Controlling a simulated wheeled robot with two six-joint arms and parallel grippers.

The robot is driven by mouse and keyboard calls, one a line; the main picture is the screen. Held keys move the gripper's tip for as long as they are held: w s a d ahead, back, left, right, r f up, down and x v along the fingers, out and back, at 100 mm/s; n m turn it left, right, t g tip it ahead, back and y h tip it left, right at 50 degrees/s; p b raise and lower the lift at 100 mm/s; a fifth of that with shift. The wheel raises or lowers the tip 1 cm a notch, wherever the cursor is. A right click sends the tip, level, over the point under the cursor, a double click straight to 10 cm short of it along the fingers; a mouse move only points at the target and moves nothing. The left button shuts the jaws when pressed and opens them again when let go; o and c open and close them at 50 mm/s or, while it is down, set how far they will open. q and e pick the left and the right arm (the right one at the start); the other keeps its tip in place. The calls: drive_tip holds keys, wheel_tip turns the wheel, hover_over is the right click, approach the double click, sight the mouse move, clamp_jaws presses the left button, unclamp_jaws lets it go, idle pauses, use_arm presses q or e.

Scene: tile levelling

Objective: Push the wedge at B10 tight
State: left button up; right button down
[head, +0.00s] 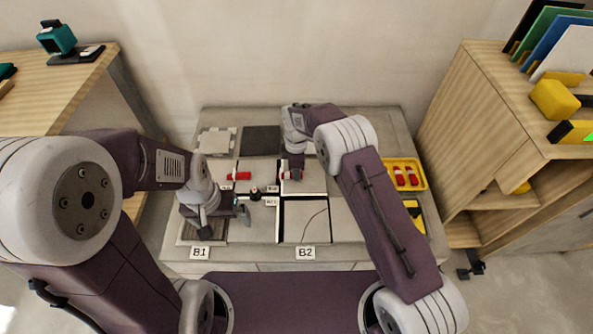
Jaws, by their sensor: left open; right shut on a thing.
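The tile floor (342,215) lies ahead with light tiles and one dark tile. A red wedge (239,176) lies on the seam left of centre. My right gripper (291,172) reaches down at the middle of the floor and is shut on a small red piece (297,175), which it mostly hides. My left gripper (240,209) is open low over the left tiles, beside a small dark upright piece (255,193). A small white label (271,201) stands near the centre; its text is too small to read surely. I cannot tell which wedge sits at B10.
A yellow tray (424,180) with red wedges lies at the right edge of the floor. Plates B1 (200,253) and B2 (306,253) mark the front edge. A wooden cabinet (470,120) stands right, a wooden table (60,85) left. One front tile has a thin dark line (315,217).

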drive_tip(key=shift+a, duration=1.2)
idle(0.9)
drive_tip(key=c, duration=1.2)
unclamp_jaws()
drive_tip(key=shift+c, duration=0.2)
wheel_tip(320, 180, up, 9)
drive_tip(key=p, duration=0.4)
